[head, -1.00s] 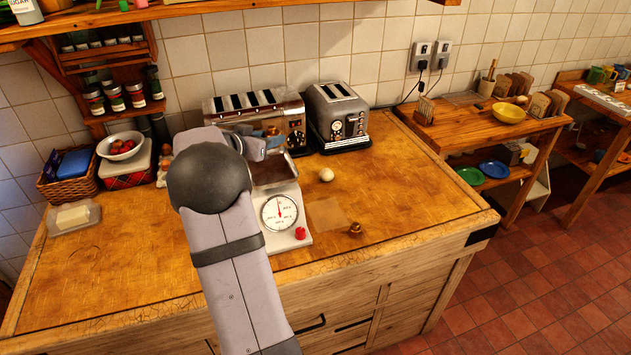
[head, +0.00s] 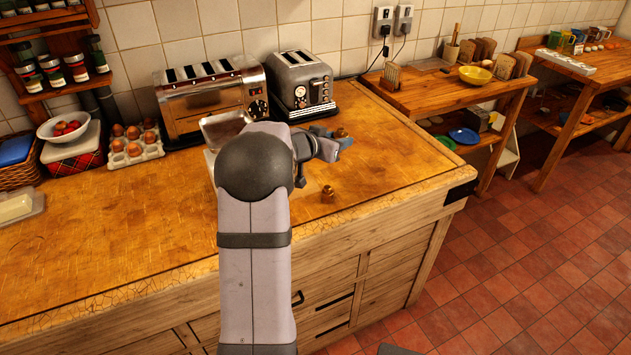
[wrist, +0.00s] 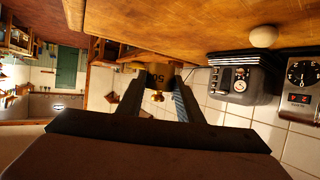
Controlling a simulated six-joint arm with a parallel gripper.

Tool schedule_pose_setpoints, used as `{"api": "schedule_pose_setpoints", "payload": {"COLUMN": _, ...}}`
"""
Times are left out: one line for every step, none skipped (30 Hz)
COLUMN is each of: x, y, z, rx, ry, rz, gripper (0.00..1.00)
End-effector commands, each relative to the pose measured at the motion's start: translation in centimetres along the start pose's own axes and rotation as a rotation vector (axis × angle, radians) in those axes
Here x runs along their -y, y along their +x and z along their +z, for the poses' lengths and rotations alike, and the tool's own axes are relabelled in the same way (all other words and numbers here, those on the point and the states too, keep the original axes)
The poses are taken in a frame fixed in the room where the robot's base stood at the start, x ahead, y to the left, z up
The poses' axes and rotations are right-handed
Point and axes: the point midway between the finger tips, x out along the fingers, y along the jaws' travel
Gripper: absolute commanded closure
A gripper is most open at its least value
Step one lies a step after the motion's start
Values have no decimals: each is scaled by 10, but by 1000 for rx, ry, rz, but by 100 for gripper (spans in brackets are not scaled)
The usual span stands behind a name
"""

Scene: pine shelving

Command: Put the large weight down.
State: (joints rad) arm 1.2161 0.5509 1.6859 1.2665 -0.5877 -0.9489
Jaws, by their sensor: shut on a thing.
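The large brass weight (wrist: 158,78) is held between the two fingers of my gripper (wrist: 155,90) in the wrist view, with markings on its side. In the head view, the top of this weight (head: 341,133) shows at the tip of my gripper (head: 335,143), which is over the right part of the wooden counter. A smaller brass weight (head: 327,193) stands on the counter near its front edge, below my gripper in the picture. The kitchen scale is mostly hidden behind my arm; its metal pan (head: 222,127) shows.
A wide toaster (head: 212,98) and a grey toaster (head: 302,85) stand at the back wall. An egg carton (head: 134,148) and a butter dish (head: 18,205) are on the left. The wooden counter (head: 410,148) is clear at right. A pale egg (wrist: 263,37) shows in the wrist view.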

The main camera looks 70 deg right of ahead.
Motion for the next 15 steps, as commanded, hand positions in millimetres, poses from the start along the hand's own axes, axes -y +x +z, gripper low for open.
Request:
{"api": "schedule_pose_setpoints", "payload": {"x": 4, "y": 2, "z": -1, "rx": -5, "ry": -8, "rz": -24, "gripper": 100}}
{"api": "schedule_pose_setpoints", "payload": {"x": 6, "y": 3, "z": 1, "rx": -5, "ry": -15, "rz": -38, "gripper": 100}}
{"api": "schedule_pose_setpoints", "payload": {"x": 12, "y": 2, "z": 0, "rx": -6, "ry": -25, "rz": -62, "gripper": 100}}
{"api": "schedule_pose_setpoints", "payload": {"x": 17, "y": 2, "z": 1, "rx": -5, "ry": -32, "rz": -78, "gripper": 100}}
{"api": "schedule_pose_setpoints", "payload": {"x": 21, "y": 2, "z": 2, "rx": -4, "ry": -38, "rz": -94, "gripper": 100}}
{"api": "schedule_pose_setpoints", "payload": {"x": 26, "y": 2, "z": 3, "rx": -5, "ry": -48, "rz": -116, "gripper": 100}}
{"api": "schedule_pose_setpoints", "payload": {"x": 30, "y": 2, "z": 4, "rx": -4, "ry": -53, "rz": -132, "gripper": 100}}
{"api": "schedule_pose_setpoints", "payload": {"x": 35, "y": 1, "z": 5, "rx": -5, "ry": -61, "rz": -148, "gripper": 100}}
{"api": "schedule_pose_setpoints", "payload": {"x": 40, "y": 1, "z": 6, "rx": -5, "ry": -69, "rz": -167, "gripper": 100}}
{"api": "schedule_pose_setpoints", "payload": {"x": 44, "y": 0, "z": 8, "rx": -4, "ry": -75, "rz": -182, "gripper": 100}}
{"api": "schedule_pose_setpoints", "payload": {"x": 47, "y": 0, "z": 9, "rx": -5, "ry": -81, "rz": -195, "gripper": 100}}
{"api": "schedule_pose_setpoints", "payload": {"x": 52, "y": -1, "z": 11, "rx": -5, "ry": -88, "rz": -211, "gripper": 100}}
{"api": "schedule_pose_setpoints", "payload": {"x": 55, "y": -2, "z": 12, "rx": -5, "ry": -91, "rz": -222, "gripper": 100}}
{"api": "schedule_pose_setpoints", "payload": {"x": 58, "y": -2, "z": 14, "rx": -5, "ry": -96, "rz": -232, "gripper": 100}}
{"api": "schedule_pose_setpoints", "payload": {"x": 63, "y": -4, "z": 16, "rx": -5, "ry": -100, "rz": -245, "gripper": 100}}
